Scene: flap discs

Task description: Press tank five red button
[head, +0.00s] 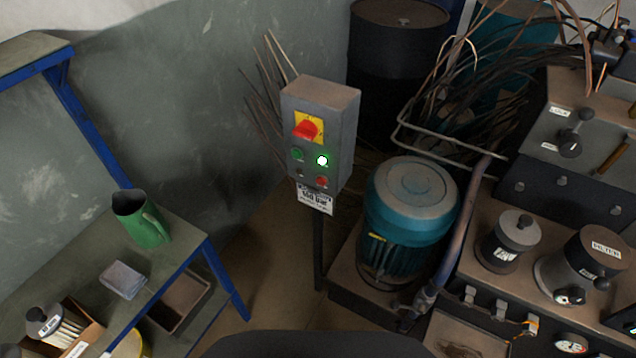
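A grey control box (320,130) stands on a post in the middle of the head view. On its face are a red rotary switch (305,131) on a yellow plate, a green button (298,154), a lit white-green lamp (322,160), a small dark knob (300,173) and a red button (321,182) at lower right. A white label (314,197) hangs below; its text is too small to read surely, so I cannot tell whether it names tank five. Neither of my grippers shows in this view.
A teal motor (410,200) stands right of the box, with a dark machine (490,250) beyond it. A blue-legged bench (185,235) with a green jug (142,220) is at left. A black drum (395,60) is behind. Bare floor (270,245) lies between bench and motor.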

